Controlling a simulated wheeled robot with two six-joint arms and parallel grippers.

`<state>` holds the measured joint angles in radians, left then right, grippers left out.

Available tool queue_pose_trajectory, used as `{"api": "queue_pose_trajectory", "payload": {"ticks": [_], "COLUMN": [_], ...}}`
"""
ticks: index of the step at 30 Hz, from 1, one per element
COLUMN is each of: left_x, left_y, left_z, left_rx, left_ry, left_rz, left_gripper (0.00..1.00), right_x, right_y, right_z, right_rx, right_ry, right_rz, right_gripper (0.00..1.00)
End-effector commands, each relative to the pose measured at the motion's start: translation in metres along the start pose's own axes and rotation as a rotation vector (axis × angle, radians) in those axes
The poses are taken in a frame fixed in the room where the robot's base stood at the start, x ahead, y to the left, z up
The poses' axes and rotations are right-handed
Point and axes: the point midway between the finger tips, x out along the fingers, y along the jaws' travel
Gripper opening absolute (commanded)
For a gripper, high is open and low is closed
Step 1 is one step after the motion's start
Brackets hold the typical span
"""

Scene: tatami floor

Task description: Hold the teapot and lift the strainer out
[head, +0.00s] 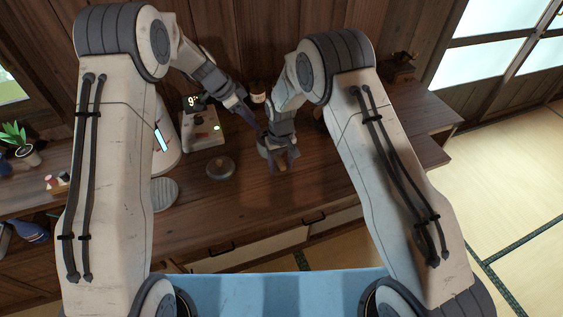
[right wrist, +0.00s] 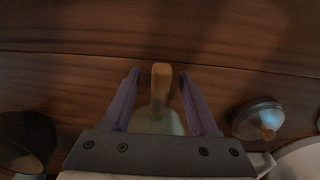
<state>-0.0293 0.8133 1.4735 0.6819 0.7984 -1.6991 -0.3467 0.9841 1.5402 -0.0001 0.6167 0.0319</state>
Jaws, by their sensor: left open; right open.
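The teapot shows in the right wrist view as a pale greenish body (right wrist: 158,122) with a wooden side handle (right wrist: 161,84). My right gripper (right wrist: 159,76) is open, one finger on each side of the handle, with gaps visible. In the head view the right gripper (head: 281,158) hangs low over the counter, and the grey teapot (head: 263,150) is mostly hidden behind it. My left gripper (head: 250,118) is open, above and just behind the teapot. I cannot make out the strainer. A grey lid (head: 220,168) with a knob lies on the counter, left of the teapot; it also shows in the right wrist view (right wrist: 258,117).
A white device with a display (head: 203,130) stands behind the lid. A ribbed grey round piece (head: 164,193) lies at left. A small jar (head: 257,92) stands at the back wall. A dark rounded object (right wrist: 25,140) is beside the right gripper. The counter front (head: 260,205) is clear.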

Motion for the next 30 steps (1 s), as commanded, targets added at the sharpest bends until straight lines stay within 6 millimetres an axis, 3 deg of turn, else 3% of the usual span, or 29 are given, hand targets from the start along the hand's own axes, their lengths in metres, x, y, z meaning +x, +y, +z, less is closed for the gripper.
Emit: {"api": "queue_pose_trajectory", "payload": {"ticks": [1, 2, 6, 30], "left_x": [-0.0001, -0.0001, 0.0000, 0.0000], "left_y": [0.0000, 0.0000, 0.0000, 0.0000], "left_z": [0.0000, 0.0000, 0.0000, -0.0001], "left_rx": [0.000, 0.000, 0.000, 0.000], "left_ry": [0.000, 0.000, 0.000, 0.000], "left_rz": [0.000, 0.000, 0.000, 0.000], "left_gripper": [0.50, 0.50, 0.50, 0.50], "right_x": [-0.0001, -0.0001, -0.0002, -0.0005], "right_y": [0.0000, 0.0000, 0.0000, 0.0003], "right_z": [0.0000, 0.0000, 0.0001, 0.0002], "right_rx": [0.000, 0.000, 0.000, 0.001], "right_ry": [0.000, 0.000, 0.000, -0.001], "right_rz": [0.000, 0.000, 0.000, 0.000], "right_gripper": [0.60, 0.52, 0.00, 0.00]}}
